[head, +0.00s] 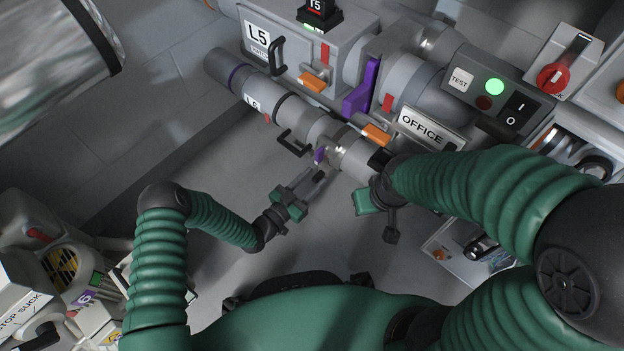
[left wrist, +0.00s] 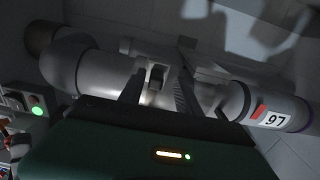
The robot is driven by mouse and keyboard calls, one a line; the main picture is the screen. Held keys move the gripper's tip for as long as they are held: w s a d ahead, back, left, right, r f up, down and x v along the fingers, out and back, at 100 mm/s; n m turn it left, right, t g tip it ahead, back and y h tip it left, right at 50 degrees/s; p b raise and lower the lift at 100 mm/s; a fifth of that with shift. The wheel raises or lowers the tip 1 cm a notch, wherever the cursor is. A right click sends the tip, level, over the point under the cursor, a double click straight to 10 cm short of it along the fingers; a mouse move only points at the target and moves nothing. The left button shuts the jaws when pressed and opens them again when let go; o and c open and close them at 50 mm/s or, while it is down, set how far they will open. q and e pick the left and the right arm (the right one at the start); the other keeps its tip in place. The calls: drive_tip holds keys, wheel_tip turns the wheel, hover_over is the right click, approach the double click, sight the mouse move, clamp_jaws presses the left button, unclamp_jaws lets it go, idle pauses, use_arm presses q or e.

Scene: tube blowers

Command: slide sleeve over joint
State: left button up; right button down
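A grey tube (head: 236,77) labelled L6 runs diagonally down to the right in the head view. A section with a dark ring and black handle (head: 293,143) sits on it, seemingly the sleeve; I cannot tell its exact ends. Right of it are a purple tab (head: 320,155) and a paler tube part, perhaps the joint. My left gripper (head: 318,175) is just below this part, fingers pointing at it. The left wrist view shows its fingers (left wrist: 161,82) apart, with a small latch-like block between them. My right gripper (head: 375,195) is beside the tube's lower end, partly hidden by my right arm.
A larger duct with a purple lever (head: 362,87) and the L5 box (head: 258,37) lie behind the tube. A control panel (head: 495,88) shows a lit green light at upper right. An OFFICE sign (head: 425,128) stands near my right arm. The floor left of the tube is clear.

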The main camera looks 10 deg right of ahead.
use_arm(q)
drive_tip(key=p+v, duration=0.7)
drive_tip(key=v, duration=1)
drive_tip(key=shift+f, duration=0.1)
